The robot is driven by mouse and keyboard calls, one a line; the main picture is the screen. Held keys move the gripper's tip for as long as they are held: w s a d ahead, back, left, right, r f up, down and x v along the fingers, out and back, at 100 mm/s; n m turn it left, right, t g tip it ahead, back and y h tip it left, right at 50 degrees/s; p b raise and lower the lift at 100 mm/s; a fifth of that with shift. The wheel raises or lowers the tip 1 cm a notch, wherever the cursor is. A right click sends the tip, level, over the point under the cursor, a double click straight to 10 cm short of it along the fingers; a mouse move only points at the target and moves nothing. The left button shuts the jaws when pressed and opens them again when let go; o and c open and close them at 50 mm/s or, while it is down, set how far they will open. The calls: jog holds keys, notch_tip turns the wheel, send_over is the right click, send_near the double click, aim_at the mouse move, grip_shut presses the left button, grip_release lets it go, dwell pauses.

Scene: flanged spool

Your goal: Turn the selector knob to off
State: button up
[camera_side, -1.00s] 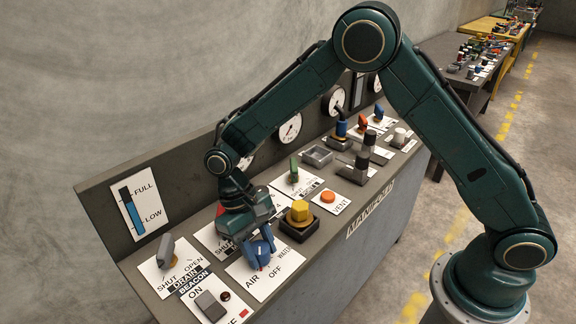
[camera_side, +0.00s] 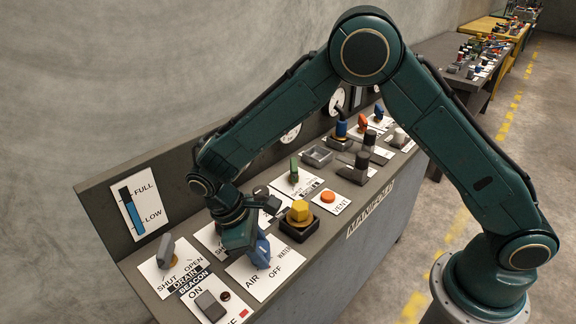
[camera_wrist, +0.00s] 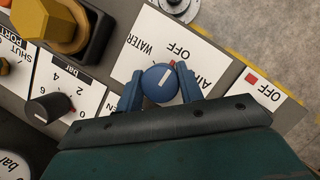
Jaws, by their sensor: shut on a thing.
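The selector knob (camera_wrist: 160,83) is blue and round-topped with a white line on it. It stands on a white plate (camera_wrist: 128,62) lettered WATER, OFF and AIR. In the wrist view the white line slants up and right, roughly towards OFF. My gripper (camera_wrist: 158,73) is shut on the knob, with one blue finger on each side. In the side view the knob (camera_side: 263,246) is partly hidden by my gripper (camera_side: 250,240), which comes down on it from the left, and its white line cannot be made out there.
A yellow hexagonal knob (camera_side: 299,211) on a black base stands close behind. A black knob (camera_wrist: 48,107) on a bar scale is beside my gripper. The grey drain lever (camera_side: 165,250) and beacon switch (camera_side: 210,305) stand at the left. An orange vent button (camera_side: 328,197) is farther back.

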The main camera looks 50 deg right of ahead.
dwell(0.3)
jog(key=o, duration=1)
jog(key=shift+r, duration=0.1)
jog(key=v, duration=1.3)
jog(key=shift+r, duration=0.3)
jog(key=shift+a, duration=0.15)
